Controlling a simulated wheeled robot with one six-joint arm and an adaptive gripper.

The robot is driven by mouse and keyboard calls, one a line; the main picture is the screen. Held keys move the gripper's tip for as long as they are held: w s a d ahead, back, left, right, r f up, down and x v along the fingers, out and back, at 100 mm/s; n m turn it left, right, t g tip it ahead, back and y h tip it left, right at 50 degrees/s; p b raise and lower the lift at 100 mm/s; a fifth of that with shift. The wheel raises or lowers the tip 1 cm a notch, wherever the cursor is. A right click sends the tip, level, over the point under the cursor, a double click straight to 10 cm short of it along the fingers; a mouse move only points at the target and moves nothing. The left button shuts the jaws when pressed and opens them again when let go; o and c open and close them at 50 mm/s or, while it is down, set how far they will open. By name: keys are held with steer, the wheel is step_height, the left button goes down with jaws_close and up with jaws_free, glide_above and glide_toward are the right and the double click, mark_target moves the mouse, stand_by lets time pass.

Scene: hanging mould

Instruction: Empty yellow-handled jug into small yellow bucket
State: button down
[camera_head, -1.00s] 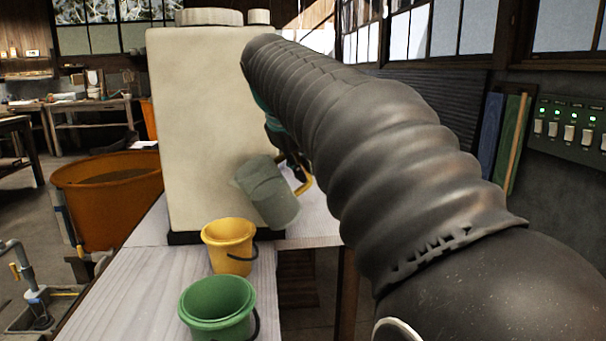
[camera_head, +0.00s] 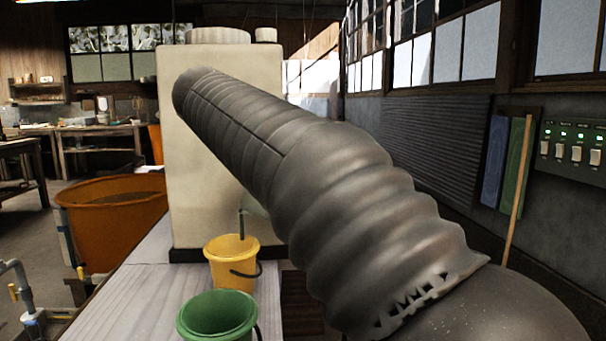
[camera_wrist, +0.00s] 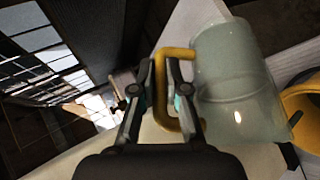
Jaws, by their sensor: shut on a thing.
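In the wrist view my gripper (camera_wrist: 162,82) is shut on the yellow handle (camera_wrist: 177,54) of the grey-green, translucent jug (camera_wrist: 236,85). A faint level line crosses the jug's body. The small yellow bucket (camera_wrist: 303,105) shows at the right edge, close to the jug's mouth end. In the head view the yellow bucket (camera_head: 231,265) stands upright on the pale bench. A thin grey stream (camera_head: 241,222) drops into its opening from near the jug. My arm hides my gripper and nearly all of the jug there.
A green bucket (camera_head: 217,317) stands in front of the yellow one on the bench (camera_head: 130,285). A large cream tank (camera_head: 195,210) stands close behind. An orange tub (camera_head: 110,225) is at the left. Switches (camera_head: 570,148) are on the right wall.

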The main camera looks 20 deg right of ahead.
steer(key=shift+w+a+r+n+t+h+b, duration=0.1)
steer(key=shift+a+r+n+h+b, duration=0.1)
steer(key=shift+a+r+h+b, duration=0.3)
steer(key=shift+s+a+r+n+t+h+b, duration=0.1)
steer(key=shift+a+r+n+h+b, duration=0.15)
steer(key=shift+a+h, duration=0.5)
steer(key=shift+w+a+r+n+t+h+b, duration=0.15)
steer(key=shift+a+r+h+b, duration=0.25)
steer(key=shift+h, duration=0.35)
steer(key=shift+a+r+n+t+h, duration=0.15)
steer(key=shift+a+h, duration=0.25)
steer(key=shift+a, duration=0.1)
steer(key=shift+a+r+n+t+h, duration=0.1)
steer(key=shift+a+r+n+h, duration=0.05)
steer(key=shift+a+h, duration=0.3)
steer(key=shift+a+r+n+h, duration=0.3)
steer(key=shift+a+r+h, duration=0.3)
steer(key=shift+a+h, duration=0.2)
steer(key=shift+a, duration=0.15)
steer(key=shift+d+f+y, duration=0.3)
steer(key=shift+d+y, duration=0.1)
steer(key=shift+d, duration=0.1)
steer(key=shift+d+f+y, duration=0.25)
steer(key=shift+d+y, duration=0.1)
steer(key=shift+d, duration=0.1)
steer(key=shift+d+f+m+y, duration=0.25)
steer(key=shift+d+m+y, duration=0.35)
steer(key=shift+d+y, duration=0.3)
steer(key=shift+d+f+g, duration=0.15)
steer(key=shift+g, duration=0.25)
